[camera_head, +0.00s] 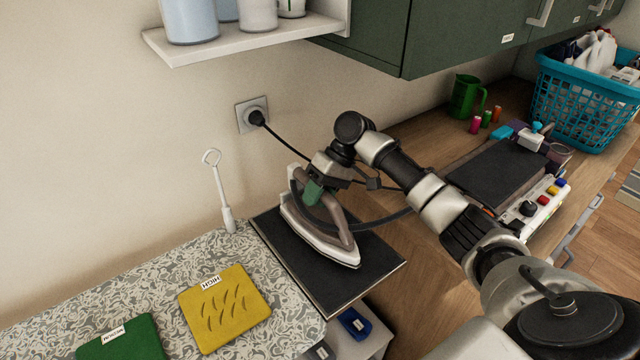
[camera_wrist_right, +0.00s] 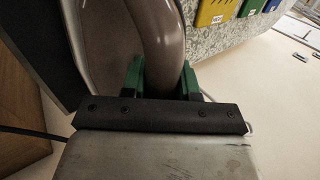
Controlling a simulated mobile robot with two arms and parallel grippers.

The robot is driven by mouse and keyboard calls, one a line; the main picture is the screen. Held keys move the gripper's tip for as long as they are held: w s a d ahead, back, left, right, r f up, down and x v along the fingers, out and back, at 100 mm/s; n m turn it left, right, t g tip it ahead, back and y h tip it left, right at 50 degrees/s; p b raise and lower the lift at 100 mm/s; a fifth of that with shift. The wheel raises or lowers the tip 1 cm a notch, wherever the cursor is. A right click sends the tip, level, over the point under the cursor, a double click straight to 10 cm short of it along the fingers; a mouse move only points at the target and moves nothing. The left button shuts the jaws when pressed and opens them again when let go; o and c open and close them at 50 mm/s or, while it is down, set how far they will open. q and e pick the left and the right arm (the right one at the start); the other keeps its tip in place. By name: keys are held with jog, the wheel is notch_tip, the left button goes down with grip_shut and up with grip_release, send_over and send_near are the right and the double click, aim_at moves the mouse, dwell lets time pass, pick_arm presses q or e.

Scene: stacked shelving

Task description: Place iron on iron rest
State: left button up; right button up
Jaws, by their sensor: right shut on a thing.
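The iron (camera_head: 318,238), with a brown handle and pale soleplate, is over the black iron rest (camera_head: 335,290) at the end of the patterned ironing board. Its soleplate is roughly level, its tip toward the lower right. I cannot tell if it touches the rest. My right gripper (camera_head: 314,190) is shut on the handle from above. In the right wrist view, the green fingers (camera_wrist_right: 162,78) stand either side of the brown handle (camera_wrist_right: 157,35). The iron's cord runs to the wall socket (camera_head: 252,115). My left gripper is not in view.
Yellow (camera_head: 225,305) and green (camera_head: 122,342) cloths lie on the board (camera_head: 160,275). A white stand (camera_head: 222,190) rises at its back edge. Right are a dark-topped device (camera_head: 500,170), a green jug (camera_head: 465,96) and a blue basket (camera_head: 580,110). A shelf (camera_head: 240,40) overhangs.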

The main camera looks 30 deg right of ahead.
jog(key=shift+w+f, duration=0.1)
jog(key=shift+f, duration=0.3)
jog(key=o, duration=1)
jog(key=shift+f, duration=0.15)
jog(key=shift+c, duration=0.2)
jog(key=b+v, duration=0.2)
jog(key=v, duration=1)
